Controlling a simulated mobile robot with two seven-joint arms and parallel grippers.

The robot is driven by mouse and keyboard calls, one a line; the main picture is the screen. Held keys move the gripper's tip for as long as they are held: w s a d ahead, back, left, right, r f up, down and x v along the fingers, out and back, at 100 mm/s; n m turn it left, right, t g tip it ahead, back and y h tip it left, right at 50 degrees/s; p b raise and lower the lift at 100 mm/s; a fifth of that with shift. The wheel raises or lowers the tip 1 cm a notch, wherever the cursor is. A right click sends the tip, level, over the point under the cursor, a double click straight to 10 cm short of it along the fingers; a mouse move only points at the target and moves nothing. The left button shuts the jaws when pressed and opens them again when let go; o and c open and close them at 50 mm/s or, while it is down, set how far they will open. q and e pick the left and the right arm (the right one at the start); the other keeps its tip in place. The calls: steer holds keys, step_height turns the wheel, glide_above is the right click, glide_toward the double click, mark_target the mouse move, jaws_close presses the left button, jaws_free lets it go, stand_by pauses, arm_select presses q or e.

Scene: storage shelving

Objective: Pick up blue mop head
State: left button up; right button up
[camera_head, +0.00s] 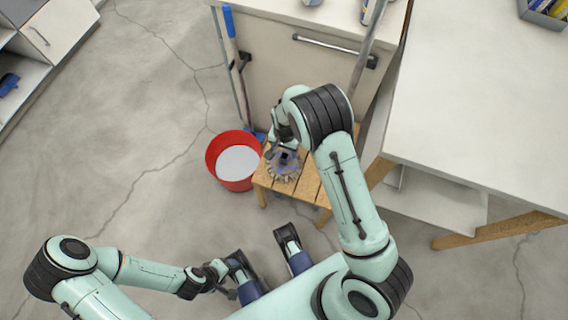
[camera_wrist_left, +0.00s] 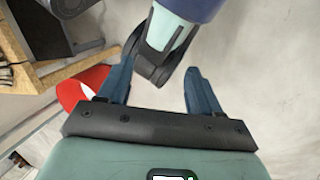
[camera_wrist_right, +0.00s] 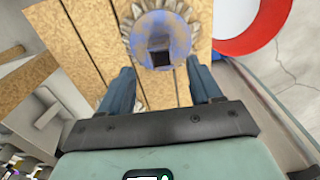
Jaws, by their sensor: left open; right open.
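The blue mop head (camera_head: 287,172) lies on the slatted wooden stool, round with a pale frilled rim and a dark square socket in its middle. It also shows at the top of the right wrist view (camera_wrist_right: 178,45). My right gripper (camera_head: 277,150) is open over the stool, partly hidden by its own wrist. In the right wrist view its fingers (camera_wrist_right: 162,78) stand apart with the mop head just beyond and between their tips. I cannot tell whether they touch it. My left gripper (camera_head: 222,273) is open and empty, low beside my base; its fingers show in the left wrist view (camera_wrist_left: 160,88).
The wooden stool (camera_head: 310,186) stands against a cabinet (camera_head: 300,75). A red bucket (camera_head: 213,163) with pale contents sits to its left. A blue-handled tool (camera_head: 231,35) leans behind. A white table (camera_head: 480,110) stands at right. The floor at left is clear.

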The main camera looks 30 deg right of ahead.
mark_target(284, 157)
step_height(284, 157, down, 7)
steer(key=shift+r+b, duration=0.1)
steer(key=shift+b, duration=0.8)
arm_select(q)
steer(key=shift+t, duration=0.5)
steer(key=w, duration=0.1)
steer(key=w+a+f, duration=0.1)
steer(key=w+f, duration=0.1)
steer(key=shift+a+f, duration=0.2)
steer(key=shift+a, duration=0.05)
arm_select(e)
steer(key=shift+w+r, duration=0.1)
jaws_close()
